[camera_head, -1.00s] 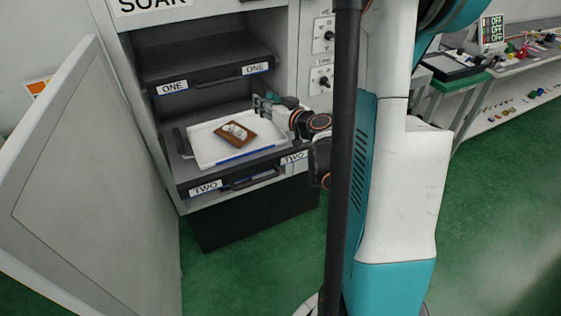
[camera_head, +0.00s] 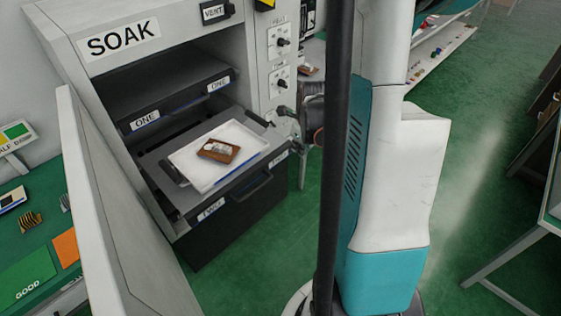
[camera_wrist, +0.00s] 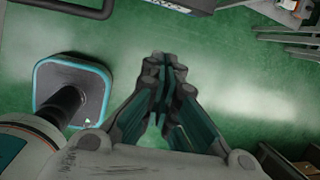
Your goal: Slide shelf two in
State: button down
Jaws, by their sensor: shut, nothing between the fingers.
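Shelf two (camera_head: 243,192) is a dark shelf drawn out of the grey SOAK cabinet (camera_head: 180,36), with a black handle on its front. A white tray (camera_head: 205,179) with a blue edge lies on it, holding a brown piece (camera_head: 219,150) with a whitish patch. My gripper (camera_head: 283,111) is right of the shelf, close to the cabinet's knob panel, partly hidden by my own arm. In the wrist view my gripper (camera_wrist: 160,62) has its fingers together, empty, over green floor. A dark shelf-like edge with a label (camera_wrist: 170,7) shows at the top there.
Shelf one (camera_head: 170,105) sits above, inside the cabinet. The open grey door (camera_head: 125,215) stands at left. Knobs (camera_head: 282,84) are on the cabinet's right front. A green table (camera_head: 35,235) is at far left, and another table (camera_head: 520,250) at right. Green floor lies between.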

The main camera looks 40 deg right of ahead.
jog(key=w+a+f+b, duration=0.1)
jog(key=w+f+b, duration=0.1)
jog(key=w+f, duration=0.1)
jog(key=w+a+f+y+b, duration=0.1)
jog(key=w+a+f+b, duration=0.1)
jog(key=f, duration=0.4)
jog(key=shift+w+a+f+y, duration=0.2)
jog(key=shift+w+a+y, duration=0.1)
jog(key=shift+w, duration=0.2)
jog(key=shift+w+d, duration=0.1)
